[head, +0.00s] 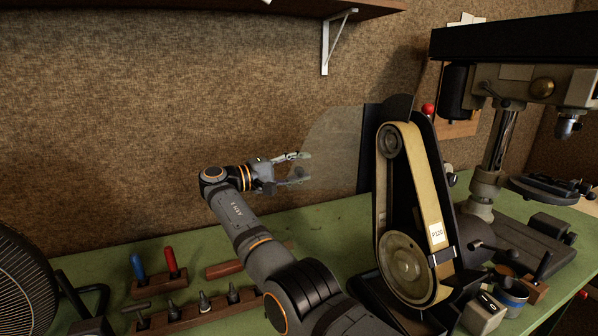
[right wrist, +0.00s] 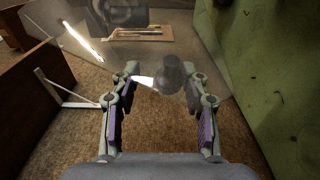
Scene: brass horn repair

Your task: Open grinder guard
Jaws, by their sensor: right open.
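The belt grinder (head: 408,215) stands upright on the green bench, with a tan belt around two wheels. Its guard looks like a clear, see-through panel (head: 336,143) reaching left from a dark plate at the grinder's upper left. My right gripper (head: 303,166) is open at the panel's left edge, pointing right. In the right wrist view, the guard (right wrist: 215,55) spans the upper part, in front of the open right fingers (right wrist: 163,80). A dark rounded shape (right wrist: 172,74) shows between the fingertips; I cannot tell whether it touches them. My left gripper is out of view.
A drill press (head: 490,130) stands right of the grinder. Small containers (head: 510,290) sit at its lower right. Wooden tool racks (head: 195,313) are at front left, beside a black round fan-like object (head: 22,285). A shelf bracket (head: 332,42) hangs above.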

